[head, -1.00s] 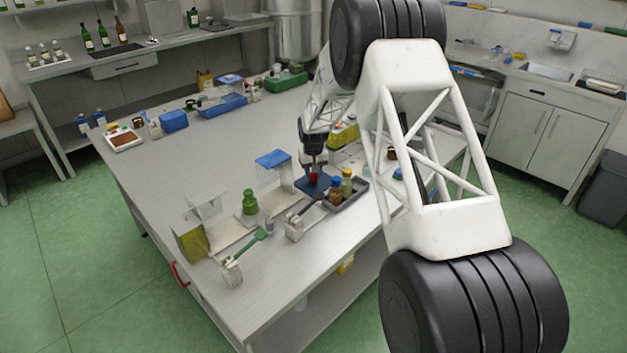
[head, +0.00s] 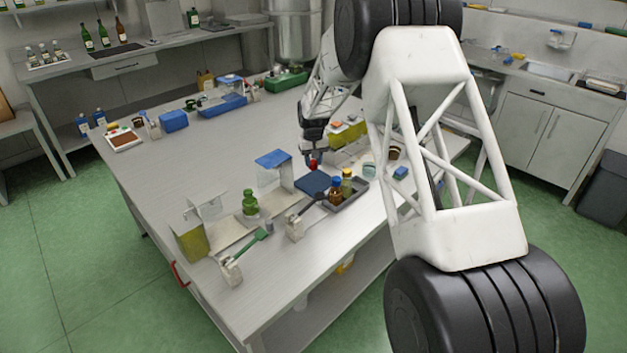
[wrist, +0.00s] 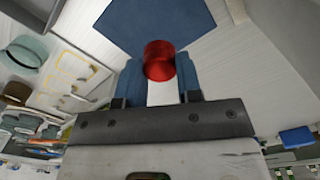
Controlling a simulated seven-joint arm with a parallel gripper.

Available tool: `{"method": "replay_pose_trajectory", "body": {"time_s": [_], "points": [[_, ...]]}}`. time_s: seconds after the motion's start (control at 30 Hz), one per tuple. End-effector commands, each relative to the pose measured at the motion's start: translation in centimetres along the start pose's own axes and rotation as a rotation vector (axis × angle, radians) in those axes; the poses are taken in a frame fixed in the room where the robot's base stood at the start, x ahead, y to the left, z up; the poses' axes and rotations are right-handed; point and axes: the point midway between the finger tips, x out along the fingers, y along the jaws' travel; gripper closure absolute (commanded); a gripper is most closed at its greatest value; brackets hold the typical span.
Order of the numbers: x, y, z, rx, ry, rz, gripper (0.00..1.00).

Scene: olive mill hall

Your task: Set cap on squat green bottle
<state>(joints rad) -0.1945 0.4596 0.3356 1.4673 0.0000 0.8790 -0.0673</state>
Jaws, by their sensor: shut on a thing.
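My gripper (head: 313,157) is shut on a small red cap (head: 313,163) above the blue mat (head: 312,183). In the wrist view the red cap (wrist: 159,60) sits between the two blue fingertips, with the blue mat (wrist: 140,22) below and beyond it. The squat green bottle (head: 250,203) stands upright on the table, left of and nearer than my gripper, and apart from it. It stands on a pale base. The bottle is not recognisable in the wrist view.
A clear stand with a blue top (head: 273,159) stands between my gripper and the green bottle. A dark tray (head: 345,200) holds an amber bottle (head: 335,190) and a yellow one (head: 347,182). A green-handled tool (head: 254,241) lies in front of the bottle. The table's left middle is clear.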

Motion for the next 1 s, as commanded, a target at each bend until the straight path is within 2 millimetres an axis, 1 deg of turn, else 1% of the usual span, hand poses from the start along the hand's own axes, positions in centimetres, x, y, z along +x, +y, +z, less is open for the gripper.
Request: {"method": "replay_pose_trajectory", "body": {"time_s": [0.27,0.47,0.57,0.67,0.77,1.0], "points": [[-0.1,0.1,0.0,0.002,0.0,0.0,0.82],[-1.5,1.3,0.5,0.019,0.001,0.0,0.82],[-2.9,2.4,1.0,0.036,0.003,0.0,0.82],[-4.7,4.0,1.8,0.059,0.002,0.0,0.82],[-6.8,5.8,2.8,0.086,0.003,0.0,0.82],[-12.3,10.3,5.9,0.16,0.003,0.0,0.82]]}}
